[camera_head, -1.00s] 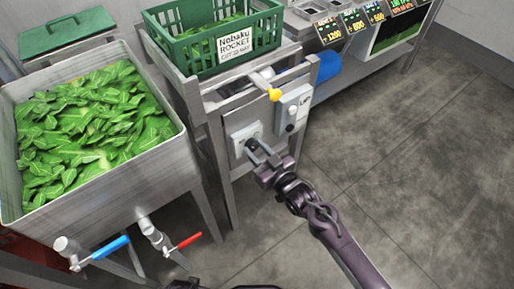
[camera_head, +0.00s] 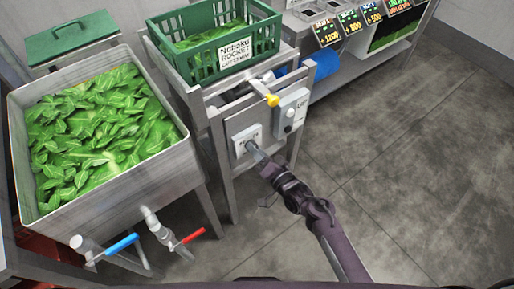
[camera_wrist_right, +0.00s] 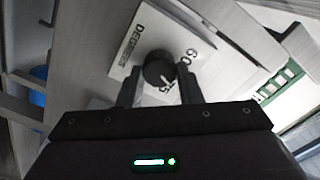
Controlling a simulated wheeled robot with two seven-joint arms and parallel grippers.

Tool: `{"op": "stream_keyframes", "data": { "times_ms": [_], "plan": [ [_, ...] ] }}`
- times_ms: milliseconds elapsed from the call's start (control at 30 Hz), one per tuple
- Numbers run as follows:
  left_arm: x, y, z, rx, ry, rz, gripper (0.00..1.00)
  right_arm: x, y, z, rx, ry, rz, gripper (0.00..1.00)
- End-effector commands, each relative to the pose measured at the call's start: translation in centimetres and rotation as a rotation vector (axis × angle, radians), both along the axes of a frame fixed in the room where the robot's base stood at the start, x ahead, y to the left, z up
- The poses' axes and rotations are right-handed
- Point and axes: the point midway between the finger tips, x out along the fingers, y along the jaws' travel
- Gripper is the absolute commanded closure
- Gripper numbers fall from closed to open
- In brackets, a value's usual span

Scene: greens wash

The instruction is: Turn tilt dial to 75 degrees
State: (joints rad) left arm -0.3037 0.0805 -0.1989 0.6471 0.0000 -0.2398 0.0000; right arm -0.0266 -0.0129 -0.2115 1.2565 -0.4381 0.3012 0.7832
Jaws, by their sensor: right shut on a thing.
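A pale mark on the knob's lower right side points roughly toward the 75. My right gripper (camera_wrist_right: 162,88) has one finger on each side of the knob and is shut on it. In the head view, my right gripper (camera_head: 256,153) reaches the dial's plate (camera_head: 241,139) on the stand's front; the knob itself is hidden by the fingers there. My left gripper is not in view.
A grey box labelled UP (camera_head: 292,112) and a yellow-tipped lever (camera_head: 272,100) sit close beside the dial. A green crate of leaves (camera_head: 197,67) rests above. A steel sink (camera_head: 180,160) with blue (camera_head: 122,244) and red (camera_head: 193,236) tap handles stands left. Floor at right is clear.

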Motion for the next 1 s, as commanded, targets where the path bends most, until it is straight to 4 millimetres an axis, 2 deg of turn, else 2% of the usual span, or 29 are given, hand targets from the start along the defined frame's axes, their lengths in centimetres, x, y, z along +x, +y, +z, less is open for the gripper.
{"op": "stream_keyframes", "data": {
  "times_ms": [67, 500, 1000],
  "plan": [
    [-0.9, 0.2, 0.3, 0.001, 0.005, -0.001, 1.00, 0.0, 0.0, 0.1, 0.058, 0.046, -0.001, 0.91],
    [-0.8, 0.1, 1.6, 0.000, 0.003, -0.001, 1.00, 0.0, 0.0, -0.1, 0.296, 0.219, 0.001, 0.91],
    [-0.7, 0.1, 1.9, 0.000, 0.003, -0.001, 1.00, -0.1, 0.0, -0.2, 0.364, 0.268, 0.001, 0.91]
  ]
}}
